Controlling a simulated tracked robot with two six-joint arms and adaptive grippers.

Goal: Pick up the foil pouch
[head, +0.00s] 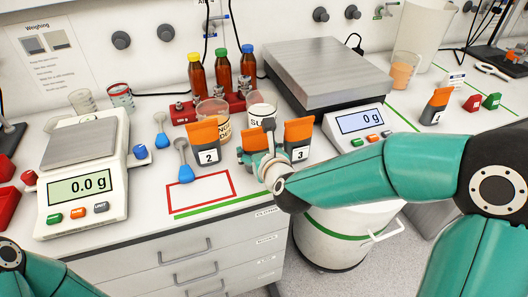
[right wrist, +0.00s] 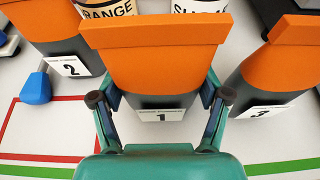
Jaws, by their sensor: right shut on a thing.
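An orange and dark grey foil pouch labelled 1 (right wrist: 155,62) stands between my right gripper's fingers in the right wrist view. My right gripper (right wrist: 161,97) is shut on its sides, one finger on each side. In the head view this pouch (head: 249,142) is partly hidden behind my right gripper (head: 262,152). Similar pouches stand on either side: pouch 2 (head: 206,142) to the left and pouch 3 (head: 298,140) to the right. I cannot tell whether the held pouch touches the bench. My left gripper is out of view.
A jar marked orange (head: 216,116) and a jar marked sugar (head: 262,107) stand close behind the pouches. A blue scoop (head: 182,160) lies left of pouch 2. A red-outlined rectangle (head: 170,207) in front is empty. Scales (head: 82,150) stand at left.

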